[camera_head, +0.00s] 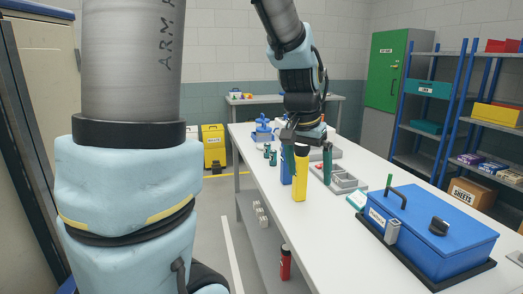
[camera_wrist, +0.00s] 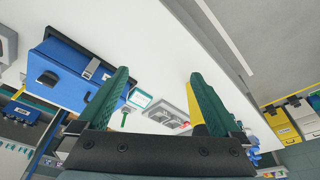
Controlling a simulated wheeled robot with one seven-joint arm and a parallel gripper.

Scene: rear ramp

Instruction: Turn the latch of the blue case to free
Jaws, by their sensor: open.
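The blue case (camera_head: 445,240) stands shut on a black base at the near right of the white table. A grey metal latch (camera_head: 392,231) sits on its left end, beside a white label. The black handle (camera_head: 396,198) and a black knob (camera_head: 438,226) are on the lid. In the wrist view the case (camera_wrist: 65,80) is at upper left, with the latch (camera_wrist: 92,68) left of my fingers. My gripper (camera_head: 312,165) is open and empty, its green fingers pointing down above the table, left of the case and apart from it. The latch's exact angle is too small to tell.
A yellow bottle (camera_head: 300,178) and a blue bottle (camera_head: 286,168) stand close by my gripper. A grey sectioned tray (camera_head: 345,180) and a teal-edged card (camera_head: 357,200) lie between gripper and case. Shelves (camera_head: 430,120) stand at right. The table's front is clear.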

